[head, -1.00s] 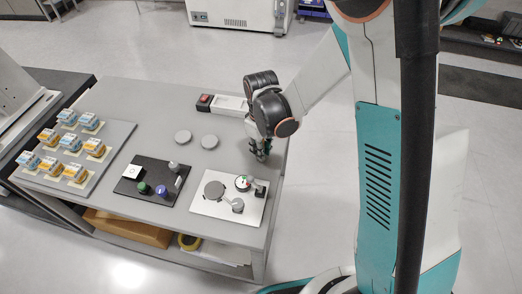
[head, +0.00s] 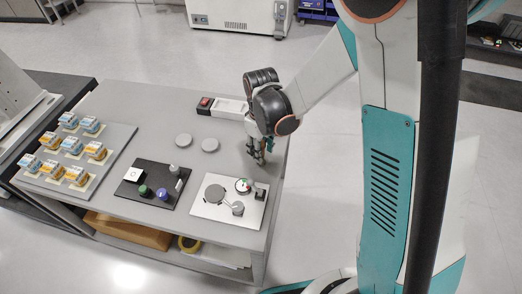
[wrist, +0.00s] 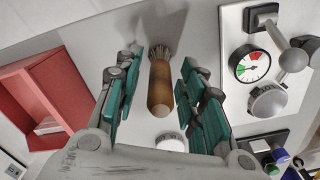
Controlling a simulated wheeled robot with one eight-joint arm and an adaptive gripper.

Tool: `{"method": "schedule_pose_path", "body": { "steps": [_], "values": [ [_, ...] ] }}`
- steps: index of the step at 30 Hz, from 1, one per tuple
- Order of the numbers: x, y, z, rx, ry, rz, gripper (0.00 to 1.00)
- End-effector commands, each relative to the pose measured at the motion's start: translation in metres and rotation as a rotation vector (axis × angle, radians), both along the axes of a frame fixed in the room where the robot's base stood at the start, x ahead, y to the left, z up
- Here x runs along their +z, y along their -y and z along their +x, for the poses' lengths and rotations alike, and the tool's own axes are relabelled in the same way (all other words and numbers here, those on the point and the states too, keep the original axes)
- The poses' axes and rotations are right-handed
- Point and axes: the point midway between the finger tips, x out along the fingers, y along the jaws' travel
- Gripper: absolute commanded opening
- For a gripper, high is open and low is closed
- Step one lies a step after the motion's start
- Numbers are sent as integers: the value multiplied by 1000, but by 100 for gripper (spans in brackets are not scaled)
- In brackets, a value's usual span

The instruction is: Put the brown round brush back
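The brown round brush (wrist: 160,85) shows in the wrist view, with its wooden handle toward me and its pale bristles at the far end. My gripper (wrist: 155,90) is open, with a teal-padded finger on each side of the handle and a gap on both sides. In the head view my gripper (head: 257,158) points down low over the right part of the grey table (head: 120,100). I cannot make out the brush there. A red open box (wrist: 50,95) lies left of my fingers in the wrist view; my arm seems to hide it in the head view.
A white plate (head: 207,208) with a gauge and knobs is close to my gripper.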

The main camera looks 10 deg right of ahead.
Motion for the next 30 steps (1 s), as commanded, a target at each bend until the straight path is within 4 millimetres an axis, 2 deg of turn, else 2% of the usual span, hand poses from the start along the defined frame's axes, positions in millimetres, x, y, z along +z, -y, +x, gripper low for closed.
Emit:
{"method": "schedule_pose_path", "body": {
  "steps": [1,6,12,16,24,26,30],
  "values": [
    [15,0,-1,0,0,0,37],
    [52,0,0,0,0,0,37],
    [85,0,0,0,0,0,37],
    [97,0,0,0,0,0,37],
    [107,3,-2,-12,10,2,37],
    [115,6,-5,-30,24,5,37],
    [146,21,-19,-106,88,21,37]
  ]
}}
